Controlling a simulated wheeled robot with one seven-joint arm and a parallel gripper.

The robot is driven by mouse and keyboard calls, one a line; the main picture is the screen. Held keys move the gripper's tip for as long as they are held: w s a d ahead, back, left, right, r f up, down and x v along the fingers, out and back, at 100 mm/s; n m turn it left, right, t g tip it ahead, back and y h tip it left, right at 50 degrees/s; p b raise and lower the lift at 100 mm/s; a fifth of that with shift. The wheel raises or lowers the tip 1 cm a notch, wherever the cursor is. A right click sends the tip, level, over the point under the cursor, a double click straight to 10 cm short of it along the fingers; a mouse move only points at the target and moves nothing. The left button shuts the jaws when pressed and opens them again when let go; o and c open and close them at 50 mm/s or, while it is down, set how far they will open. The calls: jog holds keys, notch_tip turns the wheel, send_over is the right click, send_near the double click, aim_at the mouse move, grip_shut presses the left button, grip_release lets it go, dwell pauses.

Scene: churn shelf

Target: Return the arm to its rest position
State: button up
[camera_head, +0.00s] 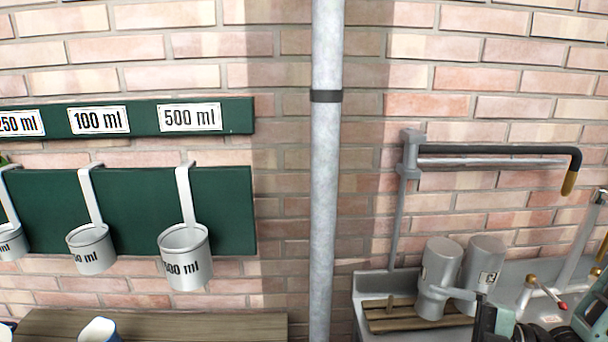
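Dark and teal machine parts (492,322) show at the bottom right, cut off by the frame edge. They may be part of my arm and gripper, but I cannot make out two fingertips or whether they are open or shut. They appear just right of two grey metal cans (438,278) that stand side by side on a wooden slatted rack (390,316). I cannot tell whether anything touches the cans.
White measuring cups, including the 500 ml one (185,262), hang on a green board (225,215) at the left. A grey vertical pipe (325,200) stands mid-view. A black-handled bar (490,150) juts out above the sink (372,284). A wooden shelf (210,325) lies below left.

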jog(key=s+a+r+m+g+h, duration=0.2)
jog(key=s+a+m+g+h, duration=0.45)
jog(key=m, duration=0.95)
jog(key=s+a+r+m+g+h, duration=0.25)
jog(key=s+m+g+h, duration=0.6)
jog(key=m, duration=0.75)
jog(key=r+n+t, duration=0.1)
jog(key=n+t, duration=0.1)
jog(key=n, duration=0.3)
jog(key=a+r+n+t, duration=0.1)
jog(key=n+t, duration=0.2)
jog(key=n, duration=0.2)
jog(key=s+a+r+n+t, duration=0.1)
jog(key=n+t, duration=0.1)
jog(key=n, duration=0.2)
jog(key=shift+r+n+h, duration=0.4)
